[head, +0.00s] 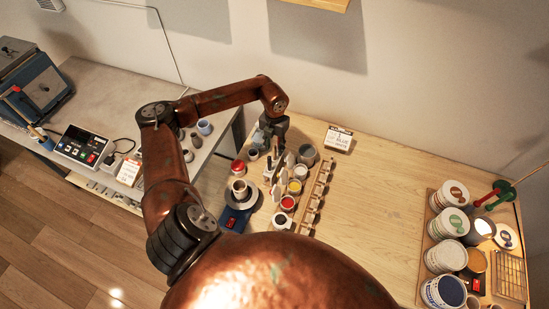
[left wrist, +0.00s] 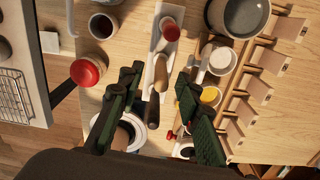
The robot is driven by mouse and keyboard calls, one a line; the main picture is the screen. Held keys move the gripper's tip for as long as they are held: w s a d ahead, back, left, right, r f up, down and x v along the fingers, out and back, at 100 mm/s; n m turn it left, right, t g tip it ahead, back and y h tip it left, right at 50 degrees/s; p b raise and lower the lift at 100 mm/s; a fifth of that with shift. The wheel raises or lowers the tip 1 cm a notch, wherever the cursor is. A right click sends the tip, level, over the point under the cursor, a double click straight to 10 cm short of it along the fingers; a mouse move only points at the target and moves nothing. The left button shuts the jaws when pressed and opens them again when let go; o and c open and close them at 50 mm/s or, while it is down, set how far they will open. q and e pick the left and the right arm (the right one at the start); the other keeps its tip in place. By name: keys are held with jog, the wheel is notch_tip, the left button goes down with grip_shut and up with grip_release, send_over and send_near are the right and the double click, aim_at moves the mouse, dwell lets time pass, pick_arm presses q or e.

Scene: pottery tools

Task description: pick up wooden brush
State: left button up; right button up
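A tool with a light wooden handle (left wrist: 160,74), likely the wooden brush, stands in a narrow white holder (left wrist: 153,55) in the left wrist view; its lower part is hidden. A dark-handled tool (left wrist: 153,112) and a red-ended one (left wrist: 170,31) stand in line with it. My left gripper (left wrist: 158,95) is open, with its green fingers on either side of the wooden and dark handles. I cannot tell whether they touch. In the head view my left gripper (head: 273,150) points down over the tools, largely hiding them. My right gripper is not in view.
Several paint cups (head: 294,187) and a wooden rack (head: 314,195) stand close on the right. A grey pot (left wrist: 240,17), a red-lidded jar (left wrist: 87,71) and a dark-filled cup (left wrist: 102,25) are nearby. Paint tubs (head: 446,257) stand far right; the middle tabletop is clear.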

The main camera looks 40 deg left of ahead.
aim_at(275, 159)
pick_arm(q)
notch_tip(275, 159, down, 5)
jog(key=shift+r+p, duration=0.1)
jog(key=shift+p, duration=1)
jog(key=shift+f, duration=0.4)
jog(key=shift+c, duration=0.7)
jog(key=c, duration=0.6)
jog(key=shift+w, duration=0.1)
grip_shut()
